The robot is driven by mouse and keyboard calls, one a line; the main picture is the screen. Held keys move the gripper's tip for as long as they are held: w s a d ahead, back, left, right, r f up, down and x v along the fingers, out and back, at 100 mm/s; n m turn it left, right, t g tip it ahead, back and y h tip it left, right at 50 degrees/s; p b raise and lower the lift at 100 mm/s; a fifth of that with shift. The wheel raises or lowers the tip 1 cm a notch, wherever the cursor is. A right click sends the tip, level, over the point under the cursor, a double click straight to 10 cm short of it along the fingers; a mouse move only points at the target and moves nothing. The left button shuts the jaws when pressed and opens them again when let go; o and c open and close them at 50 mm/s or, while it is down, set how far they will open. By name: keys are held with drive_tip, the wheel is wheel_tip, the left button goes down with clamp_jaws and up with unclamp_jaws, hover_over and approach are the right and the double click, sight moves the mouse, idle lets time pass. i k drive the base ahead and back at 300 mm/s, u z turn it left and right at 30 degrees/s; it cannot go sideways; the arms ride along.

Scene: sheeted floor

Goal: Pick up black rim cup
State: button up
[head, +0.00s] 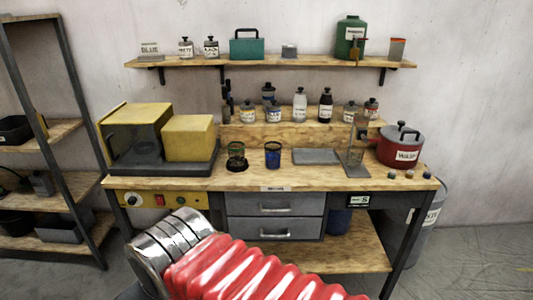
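Two small cups stand on the workbench top. The left cup (236,152) is dark and see-through, with a black rim and a greenish tint, and stands at a dark round base or ring. The right cup (272,157) is blue, with a dark-looking rim, and stands upright beside it with a small gap. At this size the left one shows the black rim more clearly. My arm, with red bellows and a chrome section, crosses the bottom of the head view in front of the bench. My gripper's fingers are not in view.
The wooden workbench (285,180) has a yellow machine (190,138) left of the cups. A grey flat block (316,156), a glass stand (355,160) and a red pot (400,150) are to the right. Several bottles stand behind. The front strip before the cups is clear.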

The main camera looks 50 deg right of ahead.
sight(273, 156)
drive_tip(key=z, duration=0.4)
drive_tip(key=i, duration=0.65)
drive_tip(key=z, duration=0.75)
drive_tip(key=i, duration=0.8)
drive_tip(key=z, duration=0.1)
